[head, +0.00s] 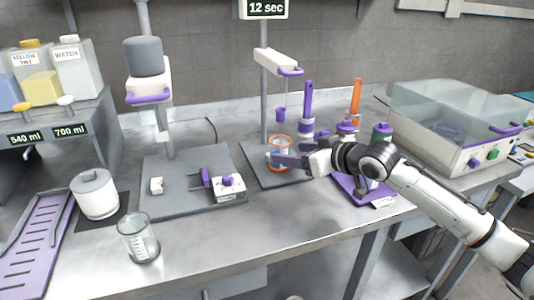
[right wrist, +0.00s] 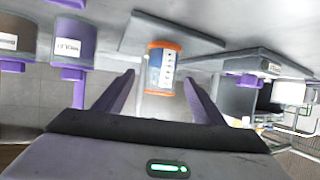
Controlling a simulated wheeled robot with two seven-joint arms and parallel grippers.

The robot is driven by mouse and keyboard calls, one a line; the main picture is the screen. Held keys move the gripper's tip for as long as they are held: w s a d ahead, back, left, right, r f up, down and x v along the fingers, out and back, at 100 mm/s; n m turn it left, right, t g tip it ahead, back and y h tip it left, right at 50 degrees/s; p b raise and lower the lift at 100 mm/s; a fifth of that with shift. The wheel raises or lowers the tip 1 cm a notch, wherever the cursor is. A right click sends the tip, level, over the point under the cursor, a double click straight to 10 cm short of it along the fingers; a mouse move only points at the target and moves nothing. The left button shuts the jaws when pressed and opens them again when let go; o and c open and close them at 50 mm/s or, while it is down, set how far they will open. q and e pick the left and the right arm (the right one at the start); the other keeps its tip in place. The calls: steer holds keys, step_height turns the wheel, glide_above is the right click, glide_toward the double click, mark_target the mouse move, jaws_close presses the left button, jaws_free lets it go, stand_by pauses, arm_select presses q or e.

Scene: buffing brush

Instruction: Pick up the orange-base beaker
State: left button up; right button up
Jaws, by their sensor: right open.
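The orange-base beaker (head: 280,153) stands on the dark base plate of the middle stand in the head view. It is clear glass with orange at its rim and base. My right gripper (head: 283,159) reaches in from the right and its fingers are at the beaker, partly hiding it. In the right wrist view the beaker (right wrist: 163,68) shows ahead, between the two purple fingers (right wrist: 160,95). The fingers are open and apart from it on both sides. My left gripper is not in view.
A second glass beaker (head: 138,240) stands at the front left. A white lidded pot (head: 95,194) is beside it. Purple and orange-handled brushes (head: 355,97) stand behind my right arm. A clear-lidded box (head: 455,125) is at the right. The front middle counter is clear.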

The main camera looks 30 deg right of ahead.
mark_target(287, 153)
steer(key=shift+w+a, duration=0.1)
steer(key=shift+w, duration=0.35)
steer(key=shift+x, duration=1.55)
steer(key=x, duration=0.4)
steer(key=shift+w+a+r+p, duration=0.1)
steer(key=shift+w+p, duration=0.05)
steer(key=shift+p, duration=0.2)
steer(key=shift+w+f, duration=0.25)
steer(key=shift+w, duration=0.25)
steer(key=c, duration=1.2)
steer(key=shift+o, duration=0.2)
steer(key=shift+r, duration=0.1)
